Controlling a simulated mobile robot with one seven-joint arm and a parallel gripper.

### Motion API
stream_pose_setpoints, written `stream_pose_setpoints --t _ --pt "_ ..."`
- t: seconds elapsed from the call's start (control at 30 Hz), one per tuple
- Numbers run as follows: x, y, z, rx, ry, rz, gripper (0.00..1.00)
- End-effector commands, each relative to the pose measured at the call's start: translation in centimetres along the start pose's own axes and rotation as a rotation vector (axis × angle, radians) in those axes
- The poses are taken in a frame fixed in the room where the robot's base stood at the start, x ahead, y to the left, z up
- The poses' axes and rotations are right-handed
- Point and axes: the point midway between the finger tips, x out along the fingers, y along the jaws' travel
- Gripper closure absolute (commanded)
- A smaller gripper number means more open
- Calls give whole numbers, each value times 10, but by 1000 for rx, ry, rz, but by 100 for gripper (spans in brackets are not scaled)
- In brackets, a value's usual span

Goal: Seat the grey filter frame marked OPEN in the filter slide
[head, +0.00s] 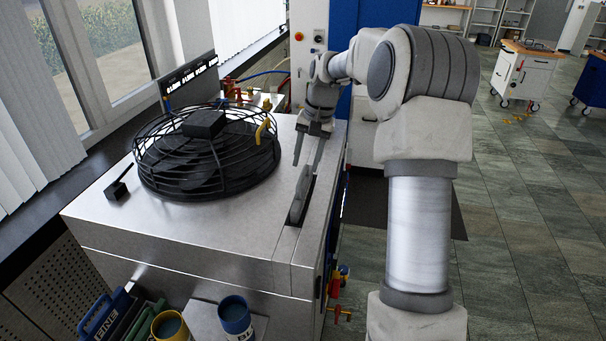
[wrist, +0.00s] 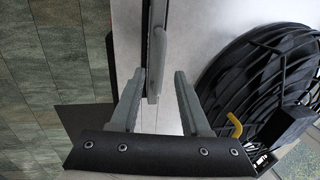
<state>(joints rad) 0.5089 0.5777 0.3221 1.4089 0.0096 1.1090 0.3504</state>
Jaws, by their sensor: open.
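A grey plate-like piece (head: 300,194), which looks like the grey filter frame, stands on edge in a long narrow slot at the right side of the machine top. Part of it rises above the slot. No OPEN marking is readable. My gripper (head: 307,165) is just beyond it, fingers pointing down towards the top, open and empty. In the wrist view the grey piece (wrist: 157,55) lies ahead of and between the fingertips of my gripper (wrist: 160,72), with a gap on each side. The lower part of the piece is hidden in the slot.
A black caged fan (head: 207,150) fills the middle of the machine top (head: 210,225). A small black handle (head: 117,188) is at left. A blue frame marked FINE (head: 108,318) and blue and yellow cups (head: 236,314) are at the front.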

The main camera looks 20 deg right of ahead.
Motion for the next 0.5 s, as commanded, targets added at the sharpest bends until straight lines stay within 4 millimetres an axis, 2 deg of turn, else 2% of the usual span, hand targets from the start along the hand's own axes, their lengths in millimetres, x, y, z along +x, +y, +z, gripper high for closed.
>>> stream_pose_setpoints --t 0.1,0.2,0.33,0.5 --pt "-26 0 -1 -1 4 -1 54" --pt "-43 0 0 -2 2 -1 54" --pt "-58 0 0 -1 1 -1 54" --pt "-64 0 0 -1 -1 -1 54"
